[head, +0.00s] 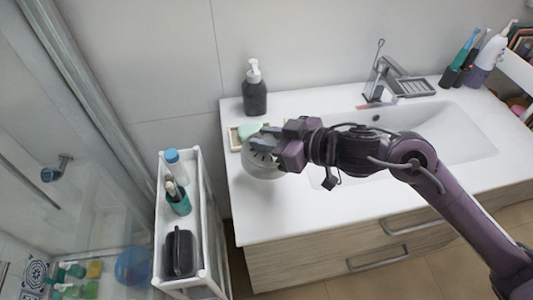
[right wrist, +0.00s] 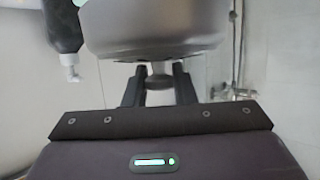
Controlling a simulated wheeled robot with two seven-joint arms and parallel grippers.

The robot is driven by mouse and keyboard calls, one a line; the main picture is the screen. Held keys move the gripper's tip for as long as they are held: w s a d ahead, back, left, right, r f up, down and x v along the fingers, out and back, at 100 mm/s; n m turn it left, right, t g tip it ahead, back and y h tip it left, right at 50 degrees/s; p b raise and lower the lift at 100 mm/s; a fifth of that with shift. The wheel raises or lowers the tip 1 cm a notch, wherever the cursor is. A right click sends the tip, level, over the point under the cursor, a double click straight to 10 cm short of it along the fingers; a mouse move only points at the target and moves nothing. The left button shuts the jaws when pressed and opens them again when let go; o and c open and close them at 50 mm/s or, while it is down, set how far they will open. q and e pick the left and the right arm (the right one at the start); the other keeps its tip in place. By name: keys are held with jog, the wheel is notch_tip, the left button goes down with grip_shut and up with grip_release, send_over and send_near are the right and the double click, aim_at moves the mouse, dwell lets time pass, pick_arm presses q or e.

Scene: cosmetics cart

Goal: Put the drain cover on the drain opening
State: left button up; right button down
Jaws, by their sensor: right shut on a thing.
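The drain cover (head: 262,164) is a round, pale metal piece with dark slots, over the left end of the white counter. My right gripper (head: 283,152) is shut on it. In the right wrist view the cover (right wrist: 155,35) is a large silver round body, and the fingers of my right gripper (right wrist: 158,86) close on a small knob at its base. I cannot tell whether it touches the counter. No drain opening can be made out; my right arm hides part of the basin (head: 455,130). My left gripper is not in view.
A dark soap bottle (head: 254,92) and a soap dish (head: 236,139) with green soap stand behind the cover. The tap (head: 385,80) is at the back. A white cart (head: 205,245) with bottles stands left of the counter (head: 285,215), whose front left is clear.

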aim_at(269, 135)
notch_tip(269, 135, up, 10)
jog(key=shift+r+p, duration=0.15)
jog(key=shift+p, duration=0.35)
jog(key=w+d+m+t+h, duration=0.2)
jog(key=d+m+h, duration=0.3)
jog(key=d, duration=0.4)
jog(key=w+d+m+t+h, duration=0.3)
jog(key=d+m+h, duration=0.3)
jog(key=d, duration=0.4)
jog(key=shift+w+m+t, duration=0.3)
jog(key=shift+t, duration=0.3)
jog(key=shift+r, duration=0.1)
